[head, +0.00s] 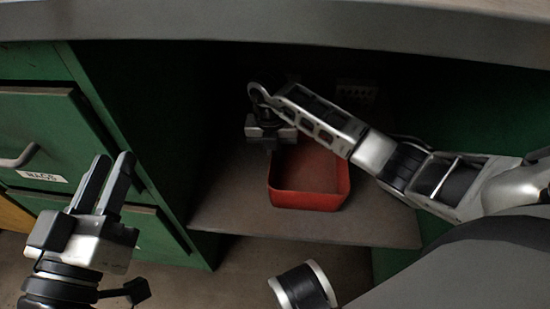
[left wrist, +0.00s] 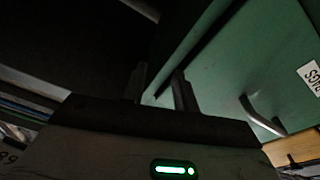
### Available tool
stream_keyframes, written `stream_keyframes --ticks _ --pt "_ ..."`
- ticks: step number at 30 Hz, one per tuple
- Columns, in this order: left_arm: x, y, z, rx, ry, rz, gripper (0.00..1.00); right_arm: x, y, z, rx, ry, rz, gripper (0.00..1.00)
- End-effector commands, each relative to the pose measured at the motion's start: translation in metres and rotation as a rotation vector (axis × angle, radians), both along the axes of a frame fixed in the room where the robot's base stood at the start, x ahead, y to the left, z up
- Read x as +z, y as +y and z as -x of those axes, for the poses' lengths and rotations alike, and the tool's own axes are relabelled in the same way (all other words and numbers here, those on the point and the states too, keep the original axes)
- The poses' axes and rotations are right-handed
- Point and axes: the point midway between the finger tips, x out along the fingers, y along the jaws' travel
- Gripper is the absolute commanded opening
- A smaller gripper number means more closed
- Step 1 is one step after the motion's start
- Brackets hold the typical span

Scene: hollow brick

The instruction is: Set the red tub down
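The red tub (head: 309,200) is an open, shallow, rectangular box in the head view. It appears upright on the brown shelf (head: 225,205) inside the green cabinet; I cannot tell if its base touches the shelf. My right gripper (head: 270,149) points down at the tub's far left corner. Its fingertips are dark and partly hidden, so I cannot tell whether they hold the rim. My left gripper (head: 111,166) is in front of the drawers at the left, away from the tub. Its fingers are apart and empty, and they also show in the left wrist view (left wrist: 160,88).
A grey worktop (head: 300,22) overhangs the cabinet opening. Green drawers (head: 50,135) with a handle (head: 20,158) and a label stand at the left. A dark perforated item (head: 355,92) is deep in the cabinet. The shelf is bare left of the tub.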

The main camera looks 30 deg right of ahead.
Motion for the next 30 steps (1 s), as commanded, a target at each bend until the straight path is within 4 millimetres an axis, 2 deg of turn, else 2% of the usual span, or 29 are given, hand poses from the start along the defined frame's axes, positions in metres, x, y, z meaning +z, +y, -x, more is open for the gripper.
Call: stream_keyframes --ticks 4,14,15,16,17,25,28,30 --pt "0.007 0.001 -0.002 0.008 -0.053 -0.015 0.30 -0.002 0.000 0.000 0.000 -0.001 0.001 0.00" --pt "0.008 0.001 -0.003 0.011 -0.069 -0.021 0.30 -0.006 0.000 0.000 0.001 0.001 0.001 0.00" --pt "0.009 0.001 -0.003 0.011 -0.072 -0.021 0.30 -0.005 0.000 0.000 0.001 0.000 0.000 0.15" --pt "0.009 0.001 -0.003 0.012 -0.071 -0.021 0.30 -0.005 0.000 0.000 0.001 0.000 0.000 0.23" --pt "0.009 0.001 -0.003 0.012 -0.071 -0.021 0.30 -0.005 0.000 0.000 0.001 0.000 0.000 0.25" --pt "0.009 0.001 -0.003 0.010 -0.070 -0.019 0.30 -0.004 0.000 0.000 0.000 0.000 0.000 0.25" --pt "0.011 0.000 -0.002 0.003 -0.051 -0.012 0.30 0.004 0.000 0.000 0.000 -0.001 0.001 0.25" --pt "-0.002 -0.001 0.003 -0.004 0.047 0.008 0.30 0.015 0.001 -0.001 0.001 -0.002 0.001 0.25"
